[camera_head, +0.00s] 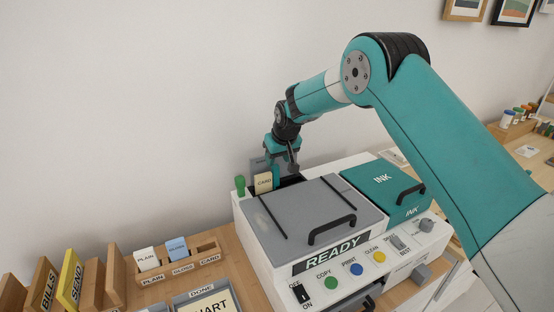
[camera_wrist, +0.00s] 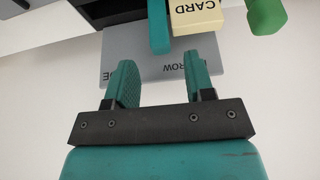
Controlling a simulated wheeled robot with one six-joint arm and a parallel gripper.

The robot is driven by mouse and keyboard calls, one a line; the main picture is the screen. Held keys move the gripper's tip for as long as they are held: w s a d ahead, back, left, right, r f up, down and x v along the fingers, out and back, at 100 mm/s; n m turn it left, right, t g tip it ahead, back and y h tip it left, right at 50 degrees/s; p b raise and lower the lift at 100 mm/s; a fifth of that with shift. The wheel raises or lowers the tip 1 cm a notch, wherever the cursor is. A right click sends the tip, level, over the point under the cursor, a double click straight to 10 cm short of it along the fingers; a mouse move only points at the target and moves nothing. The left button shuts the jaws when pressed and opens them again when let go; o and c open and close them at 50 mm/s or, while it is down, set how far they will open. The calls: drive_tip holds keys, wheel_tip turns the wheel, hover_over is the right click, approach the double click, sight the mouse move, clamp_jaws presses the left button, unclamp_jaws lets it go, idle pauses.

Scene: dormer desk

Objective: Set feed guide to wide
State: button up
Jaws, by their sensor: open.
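My gripper (camera_head: 284,163) is open above the back of the white printer (camera_head: 243,215); both fingers show in the wrist view (camera_wrist: 160,72). A teal upright piece (camera_wrist: 160,28), apparently the feed guide, stands beside a cream block marked CARD (camera_wrist: 199,16). In the wrist view it lines up with the gap between my fingers, beyond their tips; contact cannot be told. The CARD block also shows in the head view (camera_head: 263,183). A grey plate (camera_wrist: 150,68) behind carries partly hidden lettering ending in ROW and another letter E. My fingers cover part of it.
A green knob (camera_head: 240,185) stands left of the card block, close to my gripper. The grey lid (camera_head: 300,210) and teal INK lid (camera_head: 375,180) have raised handles. Wooden organisers (camera_head: 178,268) stand at lower left. The wall is close behind.

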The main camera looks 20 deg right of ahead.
sight(276, 165)
drive_tip(key=shift+p+x, duration=0.3)
drive_tip(key=shift+x, duration=1.35)
clamp_jaws()
drive_tip(key=d+b, duration=0.1)
drive_tip(key=d, duration=0.2)
drive_tip(key=w+d+b, duration=0.1)
drive_tip(key=d, duration=0.2)
drive_tip(key=w+d+b, duration=0.1)
drive_tip(key=d, duration=0.3)
drive_tip(key=shift+r, duration=0.1)
drive_tip(key=shift+d, duration=0.15)
unclamp_jaws()
drive_tip(key=shift+d, duration=0.1)
